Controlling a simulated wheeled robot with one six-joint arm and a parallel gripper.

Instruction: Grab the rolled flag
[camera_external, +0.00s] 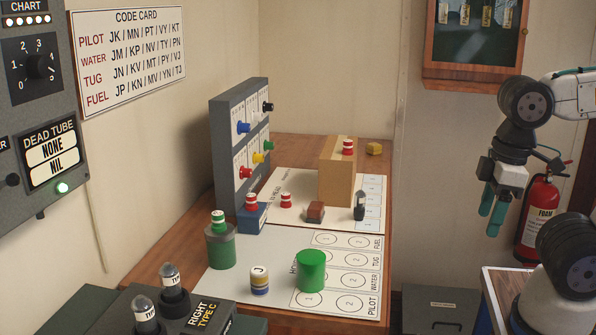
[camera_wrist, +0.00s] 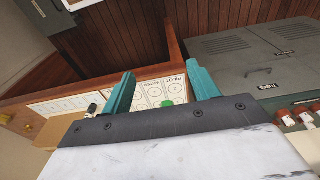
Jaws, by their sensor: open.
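No single item is plainly marked as the rolled flag. Short banded rolls with labels stand about: a yellow, white and blue roll (camera_external: 259,281) at the front of the desk, a green and white one (camera_external: 218,221) in a dark green cup, a red and white one (camera_external: 251,201) at a blue block, another (camera_external: 286,200) on the chart sheet, and one (camera_external: 347,147) on the tan box. My gripper (camera_external: 492,207) hangs in the air right of the desk, open and empty, apart from all of them. In the wrist view its teal fingers (camera_wrist: 160,88) are spread.
A green cylinder (camera_external: 311,271) stands on the printed sheet; it also shows in the wrist view (camera_wrist: 167,104). A tan box (camera_external: 337,172), a brown block (camera_external: 315,211) and a grey plug panel (camera_external: 238,145) stand farther back. A fire extinguisher (camera_external: 538,217) is behind my gripper.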

